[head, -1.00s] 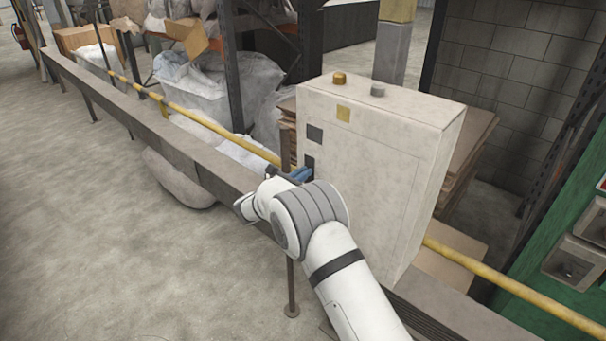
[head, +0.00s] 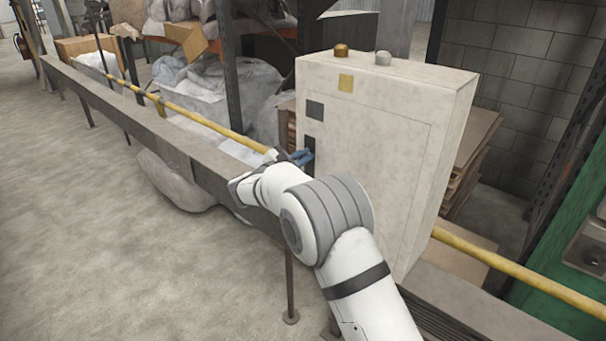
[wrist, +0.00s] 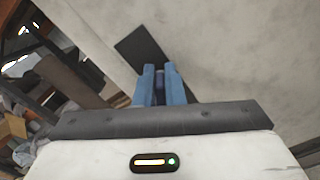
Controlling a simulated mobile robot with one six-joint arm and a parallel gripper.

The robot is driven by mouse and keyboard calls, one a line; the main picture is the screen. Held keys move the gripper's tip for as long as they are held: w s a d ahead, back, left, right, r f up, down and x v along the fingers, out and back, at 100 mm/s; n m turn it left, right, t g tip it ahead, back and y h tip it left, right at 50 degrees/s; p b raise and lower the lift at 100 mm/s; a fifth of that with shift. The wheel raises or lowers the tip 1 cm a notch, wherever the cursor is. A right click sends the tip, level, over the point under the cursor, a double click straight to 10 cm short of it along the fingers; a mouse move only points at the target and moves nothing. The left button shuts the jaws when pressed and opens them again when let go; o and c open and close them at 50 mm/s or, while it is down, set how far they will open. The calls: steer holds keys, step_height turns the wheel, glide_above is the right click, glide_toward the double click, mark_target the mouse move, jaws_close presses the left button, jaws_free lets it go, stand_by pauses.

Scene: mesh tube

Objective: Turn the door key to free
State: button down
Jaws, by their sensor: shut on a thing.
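The pale cabinet (head: 385,170) stands on the barrier, with its door outlined on the front face. A dark lock plate (head: 309,147) sits low on the left side of that face; it also shows in the wrist view (wrist: 140,52). My gripper (head: 304,157) is at this plate. In the wrist view its blue fingers (wrist: 160,82) are shut on a small dark key (wrist: 160,72) in front of the plate. Most of the key is hidden between the fingers, so I cannot tell its angle. The plate looks tilted in the wrist view.
A yellow rail (head: 215,125) and a grey beam (head: 150,122) run past the cabinet. Open floor (head: 90,240) lies to the left; a green unit (head: 570,240) stands at the right.

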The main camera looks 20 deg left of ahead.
steer(key=m+b, duration=0.4)
steer(key=b, duration=0.2)
steer(key=f+m+b, duration=0.1)
steer(key=m+b, duration=0.3)
steer(key=b, duration=0.2)
steer(key=m+b, duration=0.4)
steer(key=b, duration=0.2)
steer(key=shift+s+d+f+b, duration=0.1)
steer(key=shift+d+f+b, duration=0.05)
steer(key=shift+d+b, duration=0.2)
steer(key=shift+a, duration=0.1)
steer(key=c, duration=1.5)
jaws_free()
steer(key=shift+c, duration=0.2)
